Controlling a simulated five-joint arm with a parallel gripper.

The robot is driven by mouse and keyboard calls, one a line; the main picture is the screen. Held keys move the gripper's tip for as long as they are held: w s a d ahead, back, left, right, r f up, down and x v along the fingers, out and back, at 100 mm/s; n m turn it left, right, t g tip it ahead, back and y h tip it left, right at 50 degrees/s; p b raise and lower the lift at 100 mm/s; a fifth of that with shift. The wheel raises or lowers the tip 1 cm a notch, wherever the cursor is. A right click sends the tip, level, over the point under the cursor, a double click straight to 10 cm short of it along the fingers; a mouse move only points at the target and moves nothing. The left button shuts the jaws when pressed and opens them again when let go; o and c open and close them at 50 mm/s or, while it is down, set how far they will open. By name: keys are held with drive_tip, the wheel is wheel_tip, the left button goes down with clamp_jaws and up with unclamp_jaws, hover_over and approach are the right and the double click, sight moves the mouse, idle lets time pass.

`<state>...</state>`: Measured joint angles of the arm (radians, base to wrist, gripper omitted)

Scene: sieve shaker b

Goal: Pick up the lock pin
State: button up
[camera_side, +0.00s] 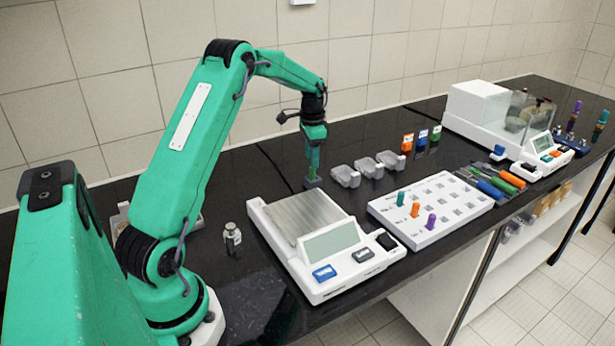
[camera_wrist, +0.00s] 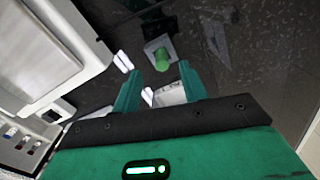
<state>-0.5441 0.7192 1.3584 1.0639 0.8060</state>
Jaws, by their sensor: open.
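A green pin (camera_wrist: 163,57), which looks like the lock pin, stands in a small grey block on the black bench in the wrist view. In the wrist view the pin appears between and just beyond the fingertips. In the side view my gripper (camera_side: 313,166) points down right over the block, and the pin is hard to tell from the green fingers there.
Several clear grey trays (camera_side: 367,167) lie farther right. A white rack (camera_side: 440,212) holds teal, orange and purple pegs. A metal weight (camera_side: 232,238) stands near my base. The bench behind the block is clear.

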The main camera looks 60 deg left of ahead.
sight(313, 176)
drive_tip(key=shift+f, duration=0.15)
drive_tip(key=shift+w+a+f, duration=0.1)
drive_tip(key=shift+f, duration=2.35)
drive_tip(key=shift+c, duration=0.4)
clamp_jaws()
